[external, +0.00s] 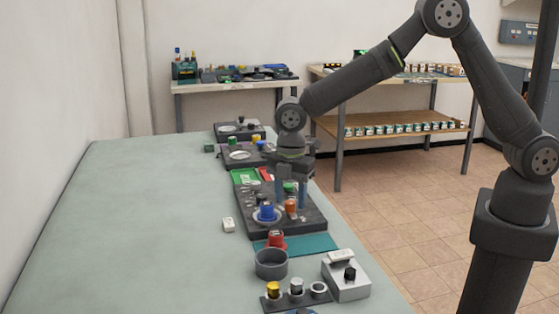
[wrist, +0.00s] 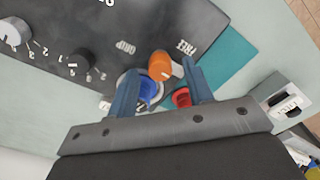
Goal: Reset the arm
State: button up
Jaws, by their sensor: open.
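My gripper (external: 290,200) hangs pointing down over the dark panel (external: 310,218) on the long table, its two blue fingers apart with nothing held. In the wrist view the fingers of my gripper (wrist: 160,66) are spread, with an orange knob (wrist: 160,66) showing between their tips. A blue knob (wrist: 149,91) is beside the left finger and a red knob (wrist: 181,98) shows near the right finger. In the external view the blue knob (external: 267,211) and orange knob (external: 291,206) stand on the panel near the fingertips. Whether the fingers touch any knob cannot be told.
The red knob (external: 276,238) stands by a teal mat (external: 318,243). A grey round cup (external: 271,263), a box with a black knob (external: 346,280) and a knob rack (external: 290,299) are nearer. A white block (external: 228,225) lies left; the table's left side (external: 130,220) is clear.

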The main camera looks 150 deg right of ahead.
jog(key=shift+f, duration=0.55)
notch_tip(320, 180, up, 17)
notch_tip(320, 180, down, 17)
jog(key=shift+f, duration=0.2)
jog(key=shift+r+m, duration=0.25)
jog(key=shift+m, duration=0.55)
jog(key=m, duration=1.4)
